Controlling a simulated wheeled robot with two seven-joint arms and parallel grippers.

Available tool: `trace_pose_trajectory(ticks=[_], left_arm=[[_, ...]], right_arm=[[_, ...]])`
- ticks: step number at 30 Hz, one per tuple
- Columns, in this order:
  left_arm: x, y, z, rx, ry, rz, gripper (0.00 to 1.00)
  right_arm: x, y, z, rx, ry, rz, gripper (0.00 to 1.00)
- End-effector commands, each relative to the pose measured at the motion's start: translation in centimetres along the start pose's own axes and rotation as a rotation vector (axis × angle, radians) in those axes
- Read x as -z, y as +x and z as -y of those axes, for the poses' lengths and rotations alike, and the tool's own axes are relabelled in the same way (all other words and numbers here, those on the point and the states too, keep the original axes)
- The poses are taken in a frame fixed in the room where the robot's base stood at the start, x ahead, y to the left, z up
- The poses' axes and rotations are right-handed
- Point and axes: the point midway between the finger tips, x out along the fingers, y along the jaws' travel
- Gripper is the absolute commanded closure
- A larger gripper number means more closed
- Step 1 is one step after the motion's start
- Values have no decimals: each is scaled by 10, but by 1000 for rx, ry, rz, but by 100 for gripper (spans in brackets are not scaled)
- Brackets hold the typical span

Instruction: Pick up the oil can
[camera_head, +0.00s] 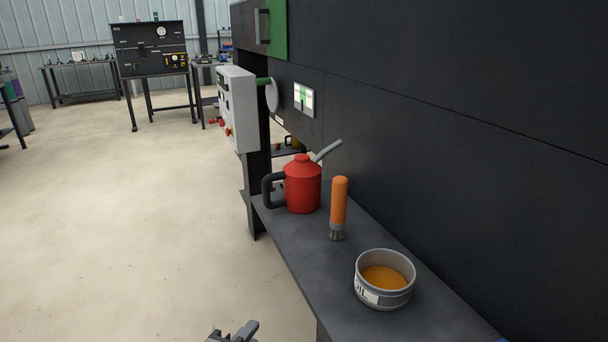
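The oil can (303,189) is red, with a domed top, a grey spout pointing up to the right and a black handle on its left. It stands upright at the far end of a dark shelf (330,268). The tip of one of my grippers (234,334), apparently the left, shows at the bottom edge, well in front of the shelf and apart from the can. It is mostly cut off, so I cannot tell whether it is open or shut. My other gripper is not in view.
An orange-handled brush (339,208) stands just right of the can. A round tin labelled OIL (384,280), holding amber liquid, is nearer on the shelf. A dark machine wall (450,150) rises behind. A grey control box (237,108) juts out beyond the can. Open floor lies left.

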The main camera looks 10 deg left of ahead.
Motion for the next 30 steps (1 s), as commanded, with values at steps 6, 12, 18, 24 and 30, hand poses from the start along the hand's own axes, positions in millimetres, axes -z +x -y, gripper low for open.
trace_pose_trajectory(ticks=[6,12,18,24,30], left_arm=[[-17,10,108,148,930,171,77],[-25,8,160,165,1426,333,77],[-30,17,178,157,1566,388,77],[-35,55,193,158,1564,388,77],[-40,92,204,156,1563,386,77]], right_arm=[[4,-8,-2,-10,-24,21,100],[7,-7,-4,-14,-37,19,100],[11,-6,-6,-17,-44,15,100],[13,-8,-6,-18,-45,14,100],[13,-8,-6,-19,-45,17,100]])
